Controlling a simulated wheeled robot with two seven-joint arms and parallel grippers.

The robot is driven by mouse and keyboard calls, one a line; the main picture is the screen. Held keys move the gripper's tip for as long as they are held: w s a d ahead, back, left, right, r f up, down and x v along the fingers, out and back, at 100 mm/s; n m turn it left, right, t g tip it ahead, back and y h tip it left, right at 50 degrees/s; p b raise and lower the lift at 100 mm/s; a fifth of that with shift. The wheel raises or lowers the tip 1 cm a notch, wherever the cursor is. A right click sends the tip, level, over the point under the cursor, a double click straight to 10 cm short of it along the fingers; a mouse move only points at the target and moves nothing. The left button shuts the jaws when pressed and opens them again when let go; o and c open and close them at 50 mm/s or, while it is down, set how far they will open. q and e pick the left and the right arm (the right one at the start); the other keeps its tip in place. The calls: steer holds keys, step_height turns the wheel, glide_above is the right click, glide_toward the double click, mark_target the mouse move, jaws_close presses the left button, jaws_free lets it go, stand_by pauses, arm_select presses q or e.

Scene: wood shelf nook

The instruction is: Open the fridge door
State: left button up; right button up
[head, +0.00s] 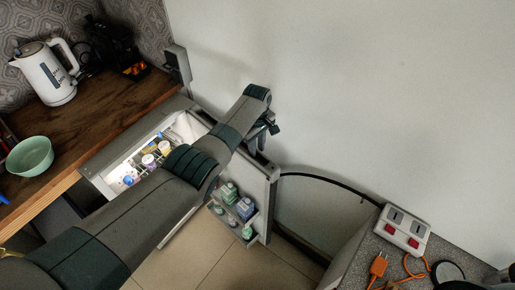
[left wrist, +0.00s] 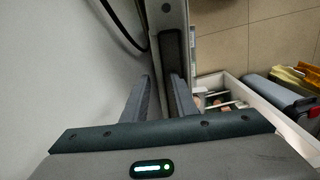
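The small fridge (head: 97,163) stands under the wooden counter, with its lit inside and several containers showing. Its grey door (head: 262,172) stands open, with bottles in the shelf on its inner side. My left arm crosses in front and hides part of the fridge and door. My left gripper (head: 270,126) is at the top of the door, near its edge. In the left wrist view the fingers of my left gripper (left wrist: 161,82) are apart, with the grey door (left wrist: 161,25) and its dark strip just beyond or between them. Contact is unclear. My right gripper is not visible.
A white kettle (head: 48,75), a dark coffee machine (head: 117,45) and a green bowl (head: 30,156) stand on the counter (head: 95,120). A white wall is behind the door. A power strip (head: 403,229) and orange cable lie on a grey surface at lower right. Tiled floor (head: 185,265) is clear.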

arm_select(q)
steer(key=shift+s, duration=0.1)
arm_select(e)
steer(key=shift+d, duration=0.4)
